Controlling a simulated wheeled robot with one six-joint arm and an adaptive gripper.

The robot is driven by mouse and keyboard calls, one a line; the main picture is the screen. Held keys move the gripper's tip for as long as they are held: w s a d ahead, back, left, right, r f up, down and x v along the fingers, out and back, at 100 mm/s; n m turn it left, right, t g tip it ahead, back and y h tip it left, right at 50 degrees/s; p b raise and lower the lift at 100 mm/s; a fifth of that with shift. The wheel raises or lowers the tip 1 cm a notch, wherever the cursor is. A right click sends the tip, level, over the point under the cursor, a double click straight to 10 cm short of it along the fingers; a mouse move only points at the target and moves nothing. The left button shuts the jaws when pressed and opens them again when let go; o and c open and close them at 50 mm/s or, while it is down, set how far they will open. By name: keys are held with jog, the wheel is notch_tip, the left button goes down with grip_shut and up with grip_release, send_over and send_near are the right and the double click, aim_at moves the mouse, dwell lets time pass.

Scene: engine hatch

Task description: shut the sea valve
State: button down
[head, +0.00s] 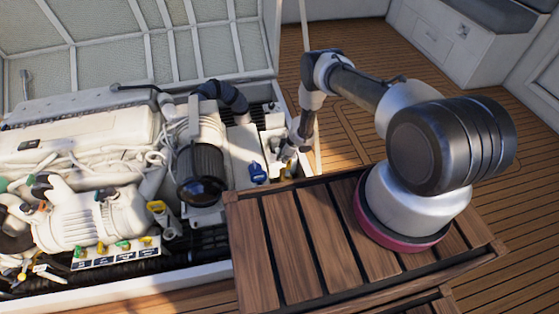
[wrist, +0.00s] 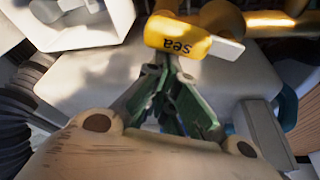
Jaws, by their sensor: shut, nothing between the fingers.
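The sea valve's yellow handle (wrist: 180,38), marked "sea", lies crosswise at the top middle of the wrist view, with a pale bare end at its right. My gripper (wrist: 165,68) has its green-padded fingers brought together, with the tips right at the handle's lower edge. The handle is not between them, and I cannot tell whether they touch it. In the head view my gripper (head: 285,156) reaches down into the engine hatch at its right side. The sea valve cannot be made out there.
A blue handle (head: 258,173) stands just left of my gripper in the head view. A black cylinder (head: 202,174) and the white engine (head: 80,140) lie further left. A slatted wooden platform (head: 285,240) borders the hatch. Yellow pipework (wrist: 270,20) runs behind the valve handle.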

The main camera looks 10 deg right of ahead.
jog(key=d+m, duration=0.1)
jog(key=m, duration=0.1)
jog(key=d+m+t, duration=0.1)
jog(key=m, duration=0.1)
jog(key=shift+s+d+m+h, duration=0.2)
jog(key=shift+d+m+h, duration=0.1)
jog(key=shift+d+h, duration=0.1)
jog(key=shift+s+d+m+t+h, duration=0.25)
jog(key=shift+s+d+m, duration=0.4)
jog(key=shift+m, duration=0.35)
jog(key=shift+s+d+m+t+h, duration=0.15)
jog(key=shift+s+d+m+h, duration=0.3)
jog(key=shift+d+m, duration=0.45)
jog(key=shift+s+d+m+t+h, duration=0.2)
jog(key=shift+s+d+m, duration=0.4)
jog(key=shift+m, duration=0.5)
jog(key=shift+s+f, duration=0.1)
jog(key=shift+s, duration=0.15)
